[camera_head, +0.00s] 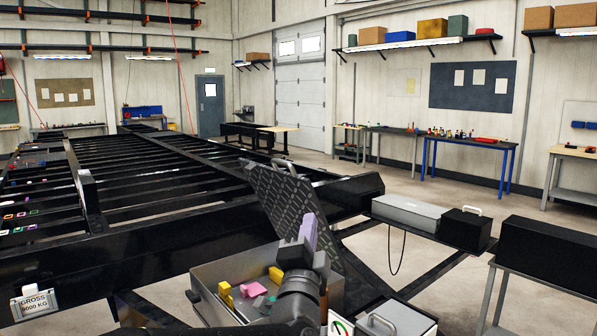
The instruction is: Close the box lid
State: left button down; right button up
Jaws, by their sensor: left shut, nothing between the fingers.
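An open grey metal box (208,278) sits low in the middle of the view. Its dark diamond-plate lid (283,207) stands raised and tilted on the box's right side, with a handle on its upper edge. My left gripper (309,226) is in front of the lid, with its purple fingers pointing up and shut, holding nothing. I cannot tell whether it touches the lid. My dark arm hides the right part of the box. My right gripper is not in view.
Yellow blocks (226,293) and a pink block (253,290) lie inside the box. The black trailer frame (150,230) spreads out behind and left. A grey case (408,212) and a black case (463,228) stand to the right. A lidded grey box (400,318) is near the bottom right.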

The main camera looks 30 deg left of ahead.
aim_at(285, 197)
jog(key=i+j, duration=0.8)
